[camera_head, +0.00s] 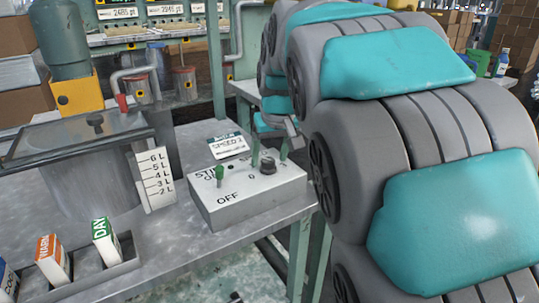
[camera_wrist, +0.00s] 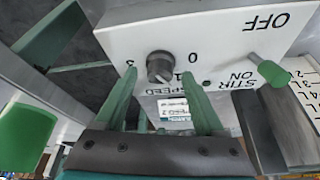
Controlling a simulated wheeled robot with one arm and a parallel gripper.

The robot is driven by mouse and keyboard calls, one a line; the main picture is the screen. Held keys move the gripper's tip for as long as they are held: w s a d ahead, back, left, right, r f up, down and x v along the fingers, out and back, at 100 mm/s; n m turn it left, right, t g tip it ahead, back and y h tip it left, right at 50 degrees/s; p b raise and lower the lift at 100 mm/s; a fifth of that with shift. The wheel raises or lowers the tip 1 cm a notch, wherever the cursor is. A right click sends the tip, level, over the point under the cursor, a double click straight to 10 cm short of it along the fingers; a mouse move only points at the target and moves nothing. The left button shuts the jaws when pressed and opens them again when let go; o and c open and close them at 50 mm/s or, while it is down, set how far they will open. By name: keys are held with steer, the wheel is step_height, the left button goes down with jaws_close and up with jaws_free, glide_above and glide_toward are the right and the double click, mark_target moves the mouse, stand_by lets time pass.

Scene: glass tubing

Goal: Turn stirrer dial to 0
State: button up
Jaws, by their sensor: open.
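The stirrer dial (camera_head: 268,163) is a dark round knob on top of the white control box (camera_head: 245,205). In the wrist view the dial (camera_wrist: 160,67) appears upside down, with a 0 to its right and other digits around it; I cannot tell for sure which digit its mark points at. My gripper (camera_head: 270,152) is at the far side of the box. In the wrist view its two green fingers (camera_wrist: 158,78) are open, one on each side of the near edge of the dial, with a gap to the knob. Nothing is between them.
A green toggle switch (camera_head: 220,174) stands on the box by the STIR ON and OFF labels. A card reading SPEED 2 (camera_head: 227,145) stands behind the box. A lidded tank (camera_head: 85,180) and a rack of labelled blocks (camera_head: 95,275) are to the left.

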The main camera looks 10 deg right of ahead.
steer(key=shift+w+f, duration=0.2)
steer(key=shift+f, duration=0.1)
steer(key=shift+c, duration=0.2)
jaws_close()
